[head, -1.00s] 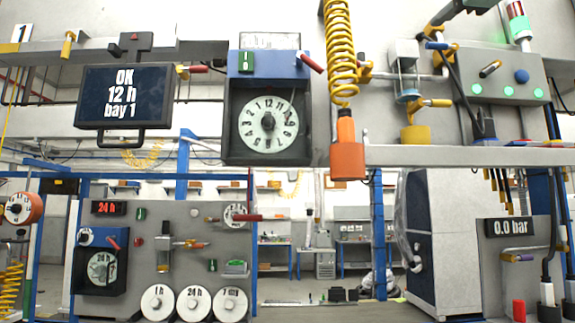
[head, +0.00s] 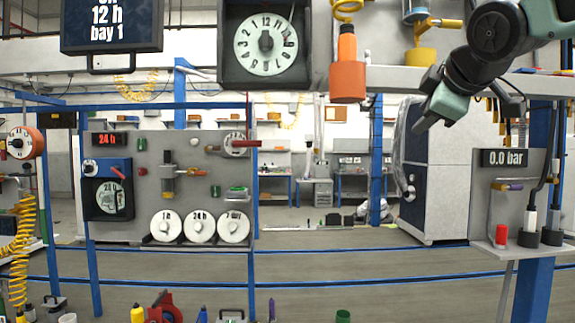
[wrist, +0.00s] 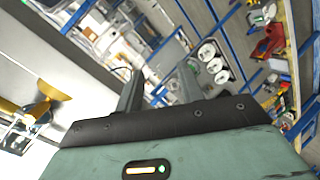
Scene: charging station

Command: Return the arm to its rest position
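My gripper (head: 428,110) hangs at the upper right in the head view, in front of the blue-and-white cabinet and below the long grey shelf. Its fingers point down and to the left. In the wrist view the dark finger parts (wrist: 135,92) rise over the green gripper body, and nothing is seen held. My arm comes in from the upper right edge.
The grey shelf (head: 400,82) with an orange cup (head: 347,82) is beside my arm. A 0.0 bar display (head: 503,158) and its panel stand at the right. Blue posts and rails cross the scene.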

